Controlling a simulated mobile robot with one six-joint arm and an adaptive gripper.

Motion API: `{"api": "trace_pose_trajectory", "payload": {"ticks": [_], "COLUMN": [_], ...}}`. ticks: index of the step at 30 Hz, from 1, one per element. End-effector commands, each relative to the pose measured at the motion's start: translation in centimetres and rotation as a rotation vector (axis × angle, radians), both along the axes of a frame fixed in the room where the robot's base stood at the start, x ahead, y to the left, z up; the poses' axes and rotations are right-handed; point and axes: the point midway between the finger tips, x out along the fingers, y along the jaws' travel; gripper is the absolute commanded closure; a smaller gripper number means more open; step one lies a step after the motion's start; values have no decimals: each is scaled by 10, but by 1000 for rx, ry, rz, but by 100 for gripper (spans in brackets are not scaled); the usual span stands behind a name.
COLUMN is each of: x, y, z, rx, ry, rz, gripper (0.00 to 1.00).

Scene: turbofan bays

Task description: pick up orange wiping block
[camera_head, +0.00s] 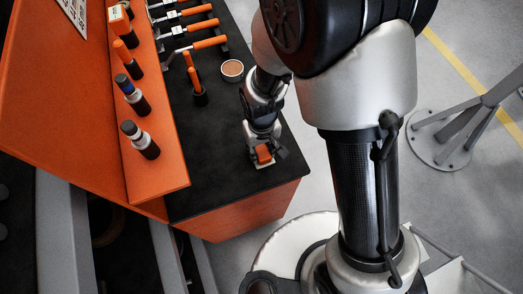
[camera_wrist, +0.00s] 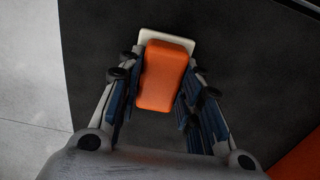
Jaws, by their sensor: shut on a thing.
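The orange wiping block (camera_wrist: 163,78) sits between the two fingers of my gripper (camera_wrist: 160,95) in the wrist view, with a pale pad or plate (camera_wrist: 185,42) showing at its far end. In the head view the block (camera_head: 263,153) is near the front corner of the black bench top, under my gripper (camera_head: 264,150). My gripper is shut on the block, with the blue-lined fingers on either side of it. I cannot tell whether the block touches the bench top.
Several bottles (camera_head: 140,140) stand on the orange shelf at left. The bench edge is close to the block.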

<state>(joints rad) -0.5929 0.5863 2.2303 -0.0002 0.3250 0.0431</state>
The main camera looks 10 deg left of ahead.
Motion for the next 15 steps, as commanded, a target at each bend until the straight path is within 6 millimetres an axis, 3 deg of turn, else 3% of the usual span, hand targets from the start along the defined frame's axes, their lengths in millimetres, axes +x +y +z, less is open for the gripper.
{"api": "trace_pose_trajectory", "payload": {"ticks": [8,15], "x": [1,1], "y": [0,1], "z": [8,48], "rx": [1,3], "ry": [-2,-5], "rz": [0,0], "gripper": [91,91]}}
